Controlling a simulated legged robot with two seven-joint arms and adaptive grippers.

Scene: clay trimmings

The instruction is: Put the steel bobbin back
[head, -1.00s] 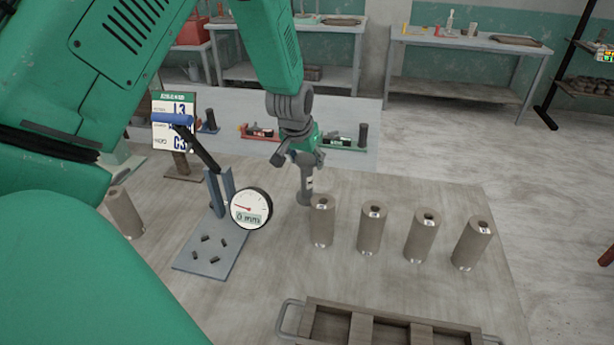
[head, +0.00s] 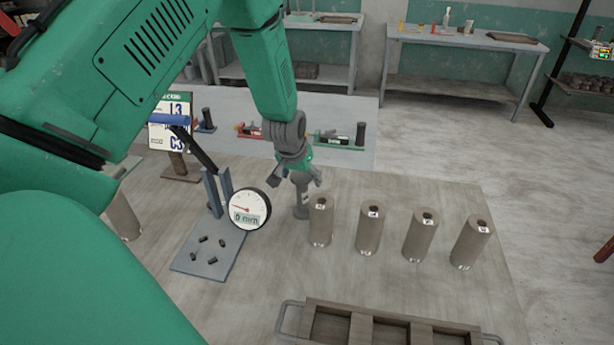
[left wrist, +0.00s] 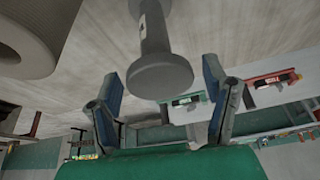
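The steel bobbin (head: 302,205), grey with wide round ends and a small white label, stands upright on the table just left of the nearest clay cylinder. My left gripper (head: 296,180) points down over its top. In the left wrist view the bobbin (left wrist: 160,75) has its near flange between and slightly beyond my spread blue-padded fingers (left wrist: 168,95), with gaps on both sides. The left gripper is open. In the head view my fingers partly hide the bobbin's top. My right gripper is not in view.
Several labelled brown cylinders (head: 370,230) stand in a row to the right. A dial gauge reading 0 mm (head: 250,209) is on a blue-grey stand (head: 205,262) at left. A compartmented tray (head: 340,304) lies in front. A sign (head: 170,135) stands behind the gauge.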

